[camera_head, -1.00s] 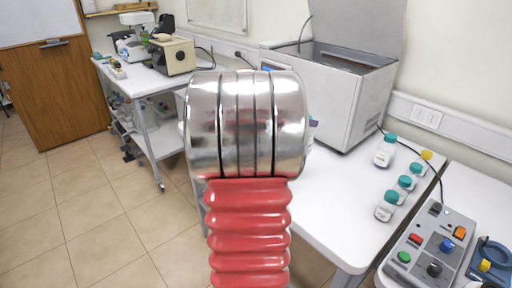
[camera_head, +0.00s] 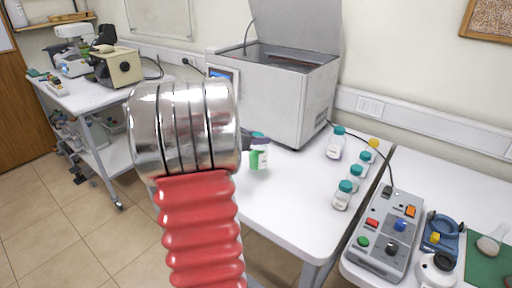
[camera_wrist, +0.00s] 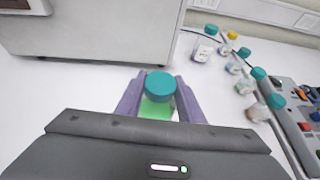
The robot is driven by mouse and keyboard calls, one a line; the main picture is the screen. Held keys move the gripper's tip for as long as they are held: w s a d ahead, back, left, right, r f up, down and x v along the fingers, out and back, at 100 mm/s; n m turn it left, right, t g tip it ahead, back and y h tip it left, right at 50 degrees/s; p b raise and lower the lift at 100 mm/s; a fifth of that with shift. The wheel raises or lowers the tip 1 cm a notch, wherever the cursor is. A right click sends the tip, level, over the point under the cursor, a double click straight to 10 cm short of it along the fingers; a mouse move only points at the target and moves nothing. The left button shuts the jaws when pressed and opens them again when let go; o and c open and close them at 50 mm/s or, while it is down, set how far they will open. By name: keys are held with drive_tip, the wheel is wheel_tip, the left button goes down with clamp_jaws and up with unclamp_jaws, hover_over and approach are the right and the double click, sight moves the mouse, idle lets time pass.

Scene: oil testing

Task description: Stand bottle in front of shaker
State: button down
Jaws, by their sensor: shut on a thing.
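The bottle (camera_head: 259,157) has a teal cap and a green-and-white body. It shows just right of my arm in the head view, and its teal cap (camera_wrist: 160,84) is central in the wrist view. My gripper (camera_wrist: 158,98) is shut on it, with a finger on each side. The bottle looks upright, over the white table; I cannot tell whether its base touches the top. The shaker, seemingly the big grey box with a raised lid (camera_head: 272,92), stands behind the bottle. Its front wall also fills the upper left of the wrist view (camera_wrist: 100,30).
Several teal-capped bottles (camera_head: 343,195) and a yellow-capped one (camera_head: 373,145) stand on the table (camera_head: 285,208) to the right. A grey control box (camera_head: 385,240) is beyond them on another table. Bare tabletop lies between the held bottle and the row.

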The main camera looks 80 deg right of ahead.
sight(257, 147)
drive_tip(key=shift+f, duration=1.9)
drive_tip(key=c, duration=1.2)
unclamp_jaws()
drive_tip(key=shift+w+a+r, duration=0.15)
drive_tip(key=shift+a+r, duration=0.05)
drive_tip(key=v, duration=1.1)
drive_tip(key=shift+a, duration=0.2)
drive_tip(key=shift+w+r, duration=0.1)
